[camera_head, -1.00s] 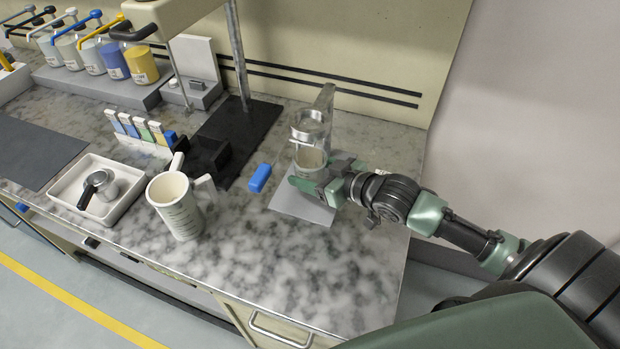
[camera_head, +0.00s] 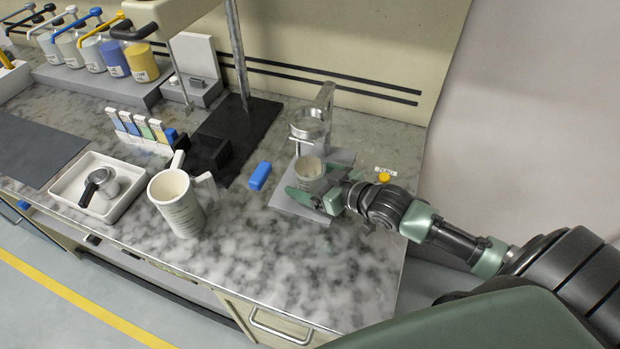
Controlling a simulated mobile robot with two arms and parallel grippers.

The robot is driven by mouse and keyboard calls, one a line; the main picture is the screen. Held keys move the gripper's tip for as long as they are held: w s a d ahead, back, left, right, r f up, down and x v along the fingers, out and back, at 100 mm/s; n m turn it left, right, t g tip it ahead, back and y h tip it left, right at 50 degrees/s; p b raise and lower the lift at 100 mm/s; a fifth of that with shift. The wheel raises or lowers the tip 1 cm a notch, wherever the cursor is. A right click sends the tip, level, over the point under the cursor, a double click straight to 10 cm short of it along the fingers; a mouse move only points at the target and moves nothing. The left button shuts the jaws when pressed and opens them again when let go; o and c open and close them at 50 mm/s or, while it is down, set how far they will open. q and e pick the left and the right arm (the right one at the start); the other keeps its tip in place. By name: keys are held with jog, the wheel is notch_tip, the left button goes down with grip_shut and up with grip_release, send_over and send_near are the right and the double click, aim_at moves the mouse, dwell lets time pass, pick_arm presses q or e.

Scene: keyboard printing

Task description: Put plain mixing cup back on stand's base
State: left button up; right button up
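A small pale cup (camera_head: 310,168), which looks like the plain mixing cup, is upright over the grey base (camera_head: 288,203) of a small stand. The stand's metal holder ring (camera_head: 308,122) is above and just behind the cup. My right gripper (camera_head: 318,186) comes in from the right, low over the base. One green finger passes in front of the cup's lower part. The other finger is partly hidden beside it, so I cannot tell whether they grip it. The cup's bottom and its contact with the base are hidden. My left gripper is out of view.
A larger white handled cup (camera_head: 178,208) with printed marks stands to the left. A blue block (camera_head: 260,176) lies left of the base. A small yellow-topped item (camera_head: 384,177) is right, close to my arm. The front counter is clear.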

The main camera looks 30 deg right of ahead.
jog(key=v, duration=1)
jog(key=shift+v, duration=1.1)
jog(key=shift+w, duration=0.1)
